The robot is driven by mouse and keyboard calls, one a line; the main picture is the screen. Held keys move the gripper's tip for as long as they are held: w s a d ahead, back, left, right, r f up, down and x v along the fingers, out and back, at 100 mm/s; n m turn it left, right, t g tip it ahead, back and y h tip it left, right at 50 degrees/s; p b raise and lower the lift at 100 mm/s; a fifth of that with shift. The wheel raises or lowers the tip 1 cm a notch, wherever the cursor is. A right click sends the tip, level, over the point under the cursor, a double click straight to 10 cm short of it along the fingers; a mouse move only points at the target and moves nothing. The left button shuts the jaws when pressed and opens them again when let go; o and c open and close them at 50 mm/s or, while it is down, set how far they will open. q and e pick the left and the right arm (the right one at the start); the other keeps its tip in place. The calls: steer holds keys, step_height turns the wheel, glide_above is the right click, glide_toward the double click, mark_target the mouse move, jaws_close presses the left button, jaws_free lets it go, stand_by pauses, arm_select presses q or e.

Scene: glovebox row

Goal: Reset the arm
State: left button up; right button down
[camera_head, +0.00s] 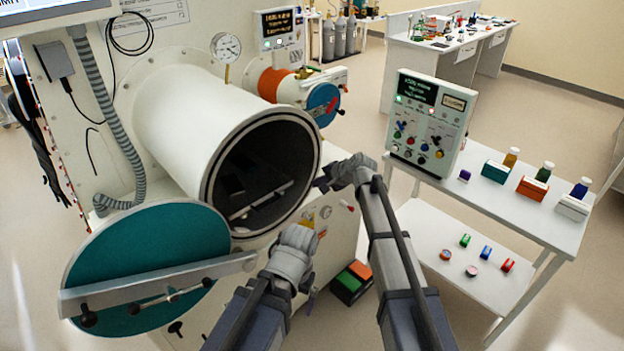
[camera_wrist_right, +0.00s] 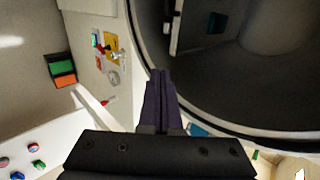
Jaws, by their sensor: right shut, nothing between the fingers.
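My right gripper (camera_head: 322,184) is at the right edge of the open round chamber mouth (camera_head: 214,180) in the head view. In the right wrist view its dark fingers (camera_wrist_right: 158,82) are together, with nothing between them, pointing toward the chamber rim (camera_wrist_right: 160,60). I cannot tell whether they touch it. My left arm comes up from the bottom middle of the head view, and its wrist is low in front of the chamber. The left fingers are not clear there, so I cannot tell their state.
The teal round door (camera_head: 140,250) hangs open at the left. A white cart (camera_head: 520,215) at the right carries a control box (camera_head: 432,120), several bottles and small blocks. A green and orange box (camera_head: 351,282) is on the floor. Inside the chamber is a dark tray (camera_head: 262,200).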

steer(key=s+f+n+g+h+b, duration=0.1)
steer(key=s+f+n+g+h, duration=0.2)
steer(key=s, duration=0.7)
steer(key=s+f+n+g+b, duration=0.1)
steer(key=s+f+n, duration=0.3)
steer(key=s, duration=0.6)
steer(key=s+d+f+n+g+h, duration=0.1)
steer(key=s+d+n+h, duration=0.1)
steer(key=s, duration=0.6)
steer(key=s+d+f+n+g+h, duration=0.1)
steer(key=s+d+n+g+h, duration=0.1)
steer(key=s, duration=0.7)
steer(key=shift+d+f+n+h+b, duration=0.35)
steer(key=shift+d+n+h, duration=0.15)
steer(key=shift+d+n, duration=0.5)
